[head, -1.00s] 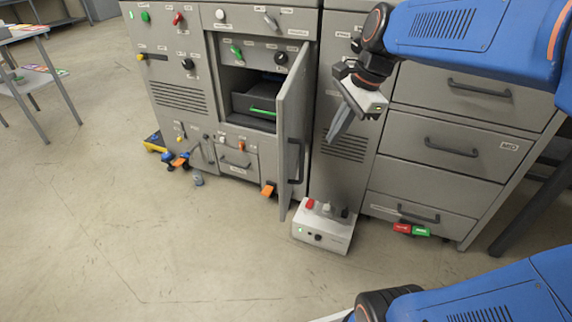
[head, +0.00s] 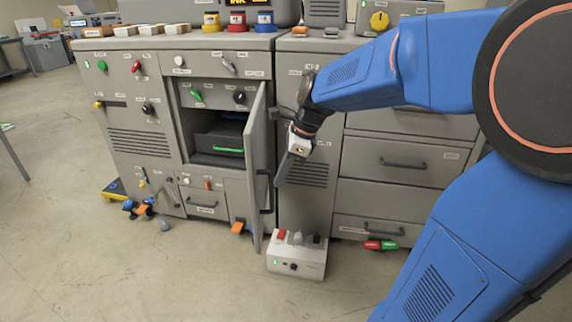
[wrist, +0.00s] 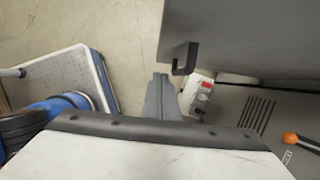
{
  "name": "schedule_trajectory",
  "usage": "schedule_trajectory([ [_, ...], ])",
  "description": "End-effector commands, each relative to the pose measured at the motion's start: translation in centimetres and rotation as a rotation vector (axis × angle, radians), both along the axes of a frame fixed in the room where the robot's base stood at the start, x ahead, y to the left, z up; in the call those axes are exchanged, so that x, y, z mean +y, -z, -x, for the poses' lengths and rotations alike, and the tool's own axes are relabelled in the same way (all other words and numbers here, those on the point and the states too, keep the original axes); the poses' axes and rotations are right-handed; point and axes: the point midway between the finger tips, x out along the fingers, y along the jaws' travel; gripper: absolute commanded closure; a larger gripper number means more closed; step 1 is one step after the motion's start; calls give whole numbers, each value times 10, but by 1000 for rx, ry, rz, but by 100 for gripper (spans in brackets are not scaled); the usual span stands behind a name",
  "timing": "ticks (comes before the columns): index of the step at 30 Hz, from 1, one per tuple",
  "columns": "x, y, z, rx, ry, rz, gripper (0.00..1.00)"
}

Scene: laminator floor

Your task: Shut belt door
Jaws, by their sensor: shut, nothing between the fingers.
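The grey door (head: 257,150) of the machine cabinet stands wide open, swung out toward me and seen nearly edge-on. Its dark handle (head: 265,192) is on the right-hand face, and the handle also shows in the wrist view (wrist: 186,60). The open compartment (head: 212,158) left of the door holds a dark box with a green strip. My gripper (head: 279,181) is shut and empty, just right of the door at about handle height. In the wrist view the closed fingers (wrist: 160,96) point toward the floor, left of the handle. I cannot tell whether they touch the door.
A white control box (head: 297,256) with a red button stands on the floor below the gripper. An orange pedal (head: 238,227) sits by the cabinet foot. Drawers (head: 400,165) are on the right. Ink pots (head: 238,22) stand on top.

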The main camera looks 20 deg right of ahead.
Motion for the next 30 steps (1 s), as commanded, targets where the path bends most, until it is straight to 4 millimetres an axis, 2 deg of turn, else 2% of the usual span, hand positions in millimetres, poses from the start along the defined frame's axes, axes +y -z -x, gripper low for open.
schedule_trajectory([
  [3, 8, 21, -3, 3, -1, 0, 100],
  [13, 38, 19, -17, -1, -3, 0, 100],
  [30, 44, 19, -20, -1, 0, 0, 100],
])
